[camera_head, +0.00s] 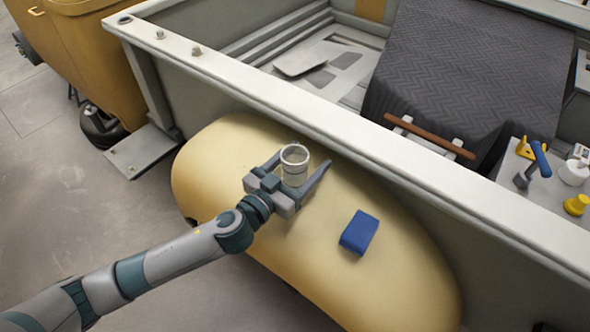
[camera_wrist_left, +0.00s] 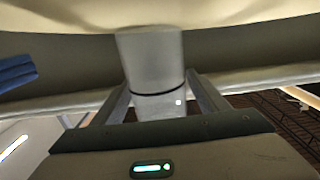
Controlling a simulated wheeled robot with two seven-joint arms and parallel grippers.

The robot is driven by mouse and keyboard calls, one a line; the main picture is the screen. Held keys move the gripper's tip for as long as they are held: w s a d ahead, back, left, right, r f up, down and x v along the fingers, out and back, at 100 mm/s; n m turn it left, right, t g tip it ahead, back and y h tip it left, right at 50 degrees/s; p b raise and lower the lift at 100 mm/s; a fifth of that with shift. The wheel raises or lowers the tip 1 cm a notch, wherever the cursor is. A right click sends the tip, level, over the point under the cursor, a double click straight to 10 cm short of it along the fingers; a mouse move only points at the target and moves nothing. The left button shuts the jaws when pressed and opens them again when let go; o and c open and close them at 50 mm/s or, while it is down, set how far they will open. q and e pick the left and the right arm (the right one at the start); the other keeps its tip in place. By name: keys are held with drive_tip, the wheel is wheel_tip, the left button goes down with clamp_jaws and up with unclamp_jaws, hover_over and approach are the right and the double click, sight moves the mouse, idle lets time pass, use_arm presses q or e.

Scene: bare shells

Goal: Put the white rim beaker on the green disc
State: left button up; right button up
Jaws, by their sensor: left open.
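The white rim beaker (camera_head: 294,170) is a clear, see-through cup with a pale rim. It stands upright on the rounded yellow surface (camera_head: 225,165). My left gripper (camera_head: 305,159) is open, with one finger on each side of the beaker. In the left wrist view the beaker (camera_wrist_left: 152,65) shows between the two spread fingers of the gripper (camera_wrist_left: 160,88), with its foot at the yellow surface. I cannot tell whether either finger touches it. I see no green disc in either view. My right gripper is not in view.
A blue block (camera_head: 359,232) lies on the yellow surface, right of my gripper. A long pale wall edge (camera_head: 370,165) runs behind it. Beyond are a dark patterned cover (camera_head: 460,70) and a side shelf with a blue-handled tool (camera_head: 540,160) and a yellow piece (camera_head: 576,205).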

sight(306, 152)
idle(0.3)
use_arm(q)
drive_tip(key=shift+c, duration=0.6)
drive_tip(key=c, duration=1.2)
drive_tip(key=shift+o, duration=0.2)
drive_tip(key=shift+r, duration=0.15)
drive_tip(key=shift+r, duration=0.55)
drive_tip(key=r, duration=0.1)
drive_tip(key=r+b, duration=0.1)
drive_tip(key=r, duration=0.1)
drive_tip(key=shift+s+d, duration=0.35)
drive_tip(key=shift+d, duration=0.05)
drive_tip(key=s+d+r+b, duration=0.2)
drive_tip(key=s+d+r, duration=0.4)
drive_tip(key=s, duration=0.2)
drive_tip(key=shift+d+r+b, duration=0.3)
drive_tip(key=shift+d+b, duration=0.05)
